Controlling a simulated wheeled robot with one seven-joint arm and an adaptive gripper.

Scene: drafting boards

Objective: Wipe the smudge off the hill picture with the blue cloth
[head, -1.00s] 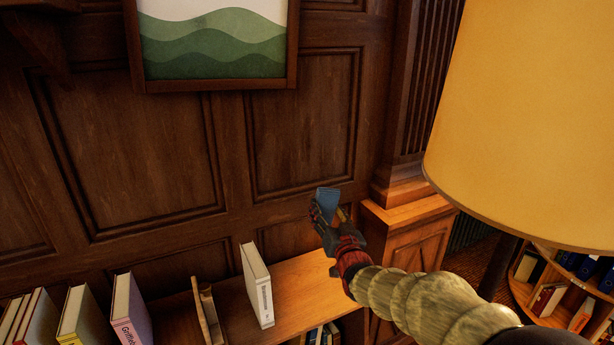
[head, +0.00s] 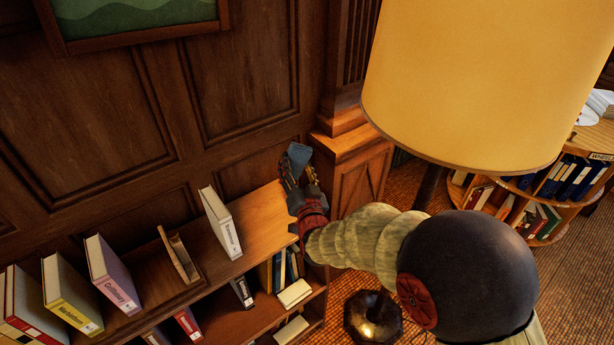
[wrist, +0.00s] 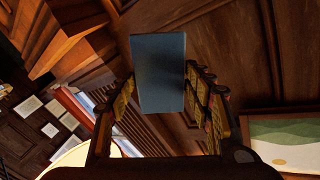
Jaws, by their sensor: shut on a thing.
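The blue cloth (head: 299,153) is a flat blue piece held upright in my gripper (head: 296,170), above the right end of the bookshelf top. In the wrist view the cloth (wrist: 158,75) sits between the fingers, which are shut on it. The hill picture (head: 130,14) hangs on the wood wall at the upper left, well apart from my gripper. Only its lower green part and frame show there. The wrist view shows part of the hill picture (wrist: 283,140) upside down, with a pale yellow round spot. I cannot make out a smudge.
A lamp with a large yellow shade (head: 480,80) stands to the right of my arm. A white book (head: 221,222) and a wooden holder (head: 178,254) stand on the shelf top (head: 262,222), with more books at left. A round bookcase (head: 560,185) is at far right.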

